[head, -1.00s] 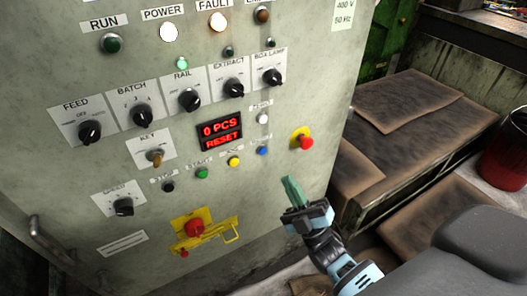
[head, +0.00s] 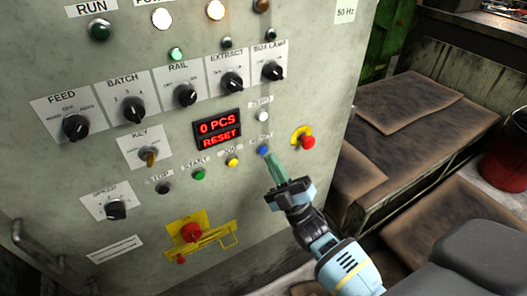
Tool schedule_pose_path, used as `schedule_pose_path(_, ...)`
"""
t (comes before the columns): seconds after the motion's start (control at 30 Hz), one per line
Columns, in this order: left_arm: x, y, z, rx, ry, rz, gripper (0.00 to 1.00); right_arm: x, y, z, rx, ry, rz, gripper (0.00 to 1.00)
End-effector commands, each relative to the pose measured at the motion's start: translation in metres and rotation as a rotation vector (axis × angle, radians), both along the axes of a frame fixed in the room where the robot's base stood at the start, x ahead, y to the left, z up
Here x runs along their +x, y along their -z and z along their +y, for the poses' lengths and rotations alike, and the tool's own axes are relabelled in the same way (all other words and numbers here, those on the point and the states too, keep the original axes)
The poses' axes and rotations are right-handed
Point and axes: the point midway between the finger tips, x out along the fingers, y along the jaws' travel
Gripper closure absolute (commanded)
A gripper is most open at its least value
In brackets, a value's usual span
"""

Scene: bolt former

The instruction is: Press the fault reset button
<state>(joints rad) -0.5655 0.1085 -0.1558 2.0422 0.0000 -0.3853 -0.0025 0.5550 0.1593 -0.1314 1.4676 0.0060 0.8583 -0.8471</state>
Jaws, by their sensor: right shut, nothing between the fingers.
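The blue button (head: 263,150), under a small label that appears to read RESET, is on the grey control panel (head: 130,235). My right gripper (head: 270,158) is shut and empty, its green fingertips just below and right of the blue button. The tips overlap the button's lower edge in the picture; I cannot tell whether they touch it. The display (head: 218,131) reads "0 PCS RESET" in red. The lit fault lamp (head: 216,10) is at the top, its label cut off. My left gripper is not in view.
A yellow button (head: 232,162) and a green button (head: 199,175) sit left of the blue one. A white button (head: 262,116) is above it. A red emergency button (head: 307,142) is to the right. Brown sheets (head: 410,100) lie at right.

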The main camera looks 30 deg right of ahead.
Motion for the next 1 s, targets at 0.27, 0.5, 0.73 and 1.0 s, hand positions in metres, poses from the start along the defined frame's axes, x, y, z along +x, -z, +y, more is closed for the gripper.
schedule_pose_path(0.27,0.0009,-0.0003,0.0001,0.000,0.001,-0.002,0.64,-0.0002,-0.0001,0.0001,0.000,0.000,0.000,1.00)
schedule_pose_path(0.5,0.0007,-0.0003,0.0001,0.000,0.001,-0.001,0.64,-0.0002,0.0000,0.0001,0.000,0.000,0.000,1.00)
schedule_pose_path(0.73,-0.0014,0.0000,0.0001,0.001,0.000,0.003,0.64,-0.0002,0.0000,0.0001,0.000,0.000,0.000,1.00)
schedule_pose_path(1.0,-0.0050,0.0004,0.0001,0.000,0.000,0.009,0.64,-0.0003,0.0000,0.0000,0.000,0.000,0.000,1.00)
